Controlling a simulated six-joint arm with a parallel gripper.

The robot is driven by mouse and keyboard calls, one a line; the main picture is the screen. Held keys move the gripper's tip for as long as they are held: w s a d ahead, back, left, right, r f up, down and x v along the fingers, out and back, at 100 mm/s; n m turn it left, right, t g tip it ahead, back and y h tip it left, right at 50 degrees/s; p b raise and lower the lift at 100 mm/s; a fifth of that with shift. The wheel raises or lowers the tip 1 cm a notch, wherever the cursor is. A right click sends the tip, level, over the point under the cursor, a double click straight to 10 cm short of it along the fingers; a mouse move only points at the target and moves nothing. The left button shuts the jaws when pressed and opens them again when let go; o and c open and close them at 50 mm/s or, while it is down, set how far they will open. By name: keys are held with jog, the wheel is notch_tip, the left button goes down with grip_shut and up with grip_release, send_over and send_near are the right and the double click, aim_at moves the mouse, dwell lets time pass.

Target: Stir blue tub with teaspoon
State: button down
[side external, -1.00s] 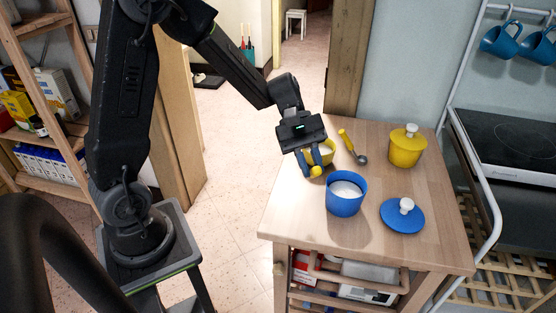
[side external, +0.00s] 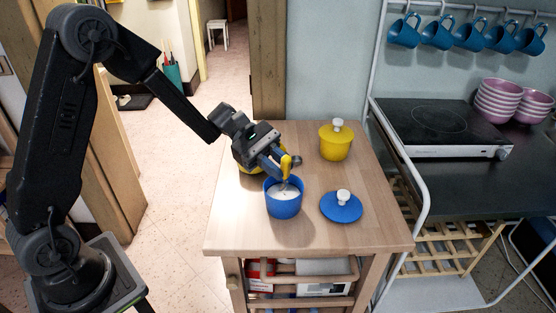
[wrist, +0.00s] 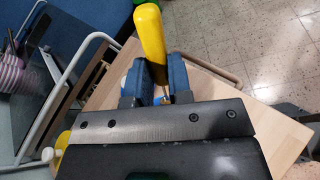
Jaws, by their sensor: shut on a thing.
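The blue tub (side external: 283,205) stands open on the wooden table, with white contents inside. My gripper (side external: 277,164) is just above its back rim, tilted down. It is shut on the yellow handle of a teaspoon (side external: 286,166), whose lower end reaches down into the tub's mouth. How deep the tip sits is hard to tell. In the wrist view, the teaspoon's yellow handle (wrist: 150,40) stands between my blue fingers; the tub is largely hidden there. The blue lid (side external: 341,208) with a white knob lies to the right of the tub.
A yellow lidded tub (side external: 336,144) stands at the back of the table (side external: 232,225). Another yellow tub (side external: 244,168) is mostly hidden behind my gripper. A stove (side external: 440,125) is to the right. The front table corners are clear.

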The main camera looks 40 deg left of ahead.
jog(key=shift+w+a+f, duration=0.4)
jog(key=shift+f, duration=0.95)
jog(key=shift+w+a+f, duration=0.4)
jog(key=shift+a+f, duration=0.05)
jog(key=shift+f, duration=0.95)
jog(key=shift+w+a+f, duration=0.4)
jog(key=shift+f, duration=0.95)
